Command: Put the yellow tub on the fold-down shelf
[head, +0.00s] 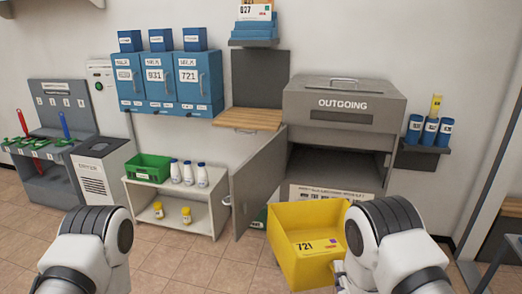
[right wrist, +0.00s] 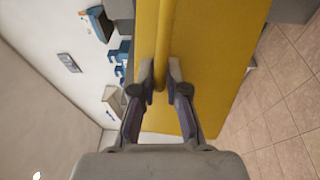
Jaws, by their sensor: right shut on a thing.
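The yellow tub (head: 300,240) is an open-topped box with a label reading 721, held in front of the outgoing cabinet. My right gripper (right wrist: 160,82) is shut on the tub's rim or edge bar, seen close up in the right wrist view, where the tub's yellow wall (right wrist: 205,50) fills much of the picture. In the head view the gripper's fingers are mostly hidden behind my right arm and the tub. The fold-down shelf (head: 248,119) is a wooden board lying level below a dark grey wall panel, with nothing on it. My left arm shows at lower left, its gripper out of sight.
The grey OUTGOING cabinet (head: 345,105) has an open door (head: 258,180) swung out below the shelf. Blue mailboxes (head: 170,85) hang left of the shelf. A low white rack (head: 180,208) holds a green crate (head: 148,168) and bottles. Floor in front is clear.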

